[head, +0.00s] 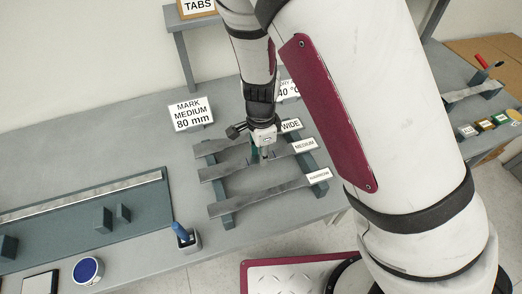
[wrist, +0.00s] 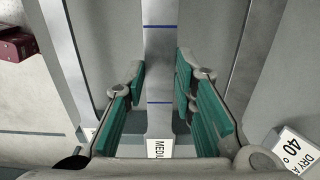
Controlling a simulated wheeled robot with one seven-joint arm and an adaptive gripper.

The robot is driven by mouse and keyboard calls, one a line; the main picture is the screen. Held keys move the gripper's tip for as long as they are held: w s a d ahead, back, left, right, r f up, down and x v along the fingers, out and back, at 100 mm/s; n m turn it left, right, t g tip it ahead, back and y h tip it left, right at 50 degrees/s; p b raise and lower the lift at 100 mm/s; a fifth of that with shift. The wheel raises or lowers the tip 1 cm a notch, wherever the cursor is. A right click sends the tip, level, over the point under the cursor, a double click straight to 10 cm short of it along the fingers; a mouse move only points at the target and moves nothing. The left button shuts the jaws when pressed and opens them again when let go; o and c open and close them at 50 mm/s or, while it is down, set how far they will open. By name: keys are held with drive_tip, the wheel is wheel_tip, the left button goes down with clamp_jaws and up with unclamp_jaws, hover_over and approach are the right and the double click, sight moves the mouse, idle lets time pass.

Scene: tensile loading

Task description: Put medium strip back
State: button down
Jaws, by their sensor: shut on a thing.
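The medium strip (head: 226,169) is a long grey flat bar lying across the rack (head: 226,220), beside the MEDIUM label (head: 304,145). My gripper (head: 262,157) points down over its middle. In the wrist view the strip (wrist: 159,60), with two blue marks across it, runs between the green-padded fingers of my gripper (wrist: 160,82), which is shut on it. Its labelled end lies near the MEDIUM label (wrist: 158,148). I cannot tell whether the strip rests fully on the rack or is slightly raised.
The wide strip (head: 212,147) lies behind and the narrow strip (head: 255,197) in front, both on the rack. A MARK MEDIUM 80 mm sign (head: 190,114) stands behind left. A holder with a blue pen (head: 181,232), a blue-filled cup (head: 88,270) and a long fixture (head: 85,215) are left.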

drive_tip(key=shift+f, duration=0.2)
drive_tip(key=c, duration=1.3)
unclamp_jaws()
wheel_tip(320, 180, up, 12)
drive_tip(key=p, duration=0.1)
drive_tip(key=s+d+r+n+t+y, duration=0.1)
drive_tip(key=s+d+r+n, duration=0.25)
drive_tip(key=r, duration=0.45)
drive_tip(key=s+d+r+n+t+y, duration=0.1)
drive_tip(key=s+d+r+n+y, duration=0.15)
drive_tip(key=d+r+n, duration=0.4)
drive_tip(key=s+d+r+n+t+h, duration=0.1)
drive_tip(key=s+d+r, duration=0.1)
drive_tip(key=s+r, duration=0.1)
drive_tip(key=s+d+r+n+t+h, duration=0.1)
drive_tip(key=s+d+r+n, duration=0.1)
drive_tip(key=s, duration=0.2)
drive_tip(key=s+d+r+n+t+h, duration=0.1)
drive_tip(key=s+d+r, duration=0.1)
drive_tip(key=s+r, duration=0.1)
drive_tip(key=shift+s+d+r+n+t+h, duration=0.1)
drive_tip(key=shift+s+r+n+t+h, duration=0.1)
drive_tip(key=shift+s, duration=0.25)
drive_tip(key=shift+s+r+n+t+h, duration=0.1)
drive_tip(key=shift+s+r+n, duration=0.1)
drive_tip(key=shift+s, duration=0.2)
